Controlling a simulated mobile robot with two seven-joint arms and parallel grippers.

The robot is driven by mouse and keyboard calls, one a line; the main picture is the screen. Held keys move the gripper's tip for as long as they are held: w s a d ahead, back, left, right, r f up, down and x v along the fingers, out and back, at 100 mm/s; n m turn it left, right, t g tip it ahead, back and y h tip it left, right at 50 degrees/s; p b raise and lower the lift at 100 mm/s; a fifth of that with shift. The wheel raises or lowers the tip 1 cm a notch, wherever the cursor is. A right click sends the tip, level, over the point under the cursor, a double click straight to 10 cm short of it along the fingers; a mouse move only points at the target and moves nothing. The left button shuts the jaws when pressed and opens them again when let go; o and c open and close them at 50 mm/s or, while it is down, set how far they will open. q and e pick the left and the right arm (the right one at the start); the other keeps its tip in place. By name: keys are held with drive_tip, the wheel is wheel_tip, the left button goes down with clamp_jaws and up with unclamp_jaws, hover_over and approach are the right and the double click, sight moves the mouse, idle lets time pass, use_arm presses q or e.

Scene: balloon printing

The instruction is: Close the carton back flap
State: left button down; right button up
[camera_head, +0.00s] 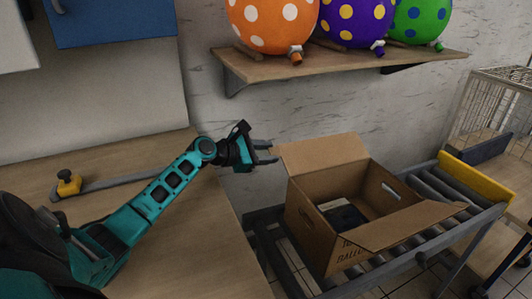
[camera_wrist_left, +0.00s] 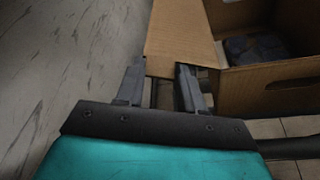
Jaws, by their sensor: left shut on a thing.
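The open brown carton (camera_head: 306,223) stands on the roller conveyor, with printed lettering on its front. Its back flap (camera_head: 322,152) stands raised and tilted outward along the rear edge. My left gripper (camera_head: 270,152) reaches in from the left and is shut on the left end of this flap. In the left wrist view, the flap (camera_wrist_left: 180,35) runs between the two fingers (camera_wrist_left: 160,85). A front flap (camera_head: 398,226) is spread outward. Dark items (camera_head: 345,216) lie inside the carton. My right gripper is not in view.
The roller conveyor (camera_head: 432,184) has a yellow end stop (camera_head: 474,178). A wooden shelf (camera_head: 340,64) above carries orange, purple and green dotted balloons. A wooden table (camera_head: 190,235) lies under my left arm. A wire cage (camera_head: 490,110) stands at the right.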

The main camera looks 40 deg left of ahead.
use_arm(q)
drive_tip(key=shift+s+d+r+m+t+y+p, duration=0.3)
drive_tip(key=shift+d+r+m+p, duration=0.3)
drive_tip(key=shift+m, duration=0.35)
drive_tip(key=shift+s+d+r+m+t+y+p, duration=0.2)
drive_tip(key=shift+d+r+m+t+p, duration=0.25)
drive_tip(key=shift+d+m+p, duration=0.35)
drive_tip(key=shift+s+d+r+m+t+y+p, duration=0.2)
drive_tip(key=shift+s+d+r+m+t+p, duration=0.25)
drive_tip(key=shift+m, duration=0.6)
drive_tip(key=shift+w, duration=0.1)
drive_tip(key=c, duration=0.7)
unclamp_jaws()
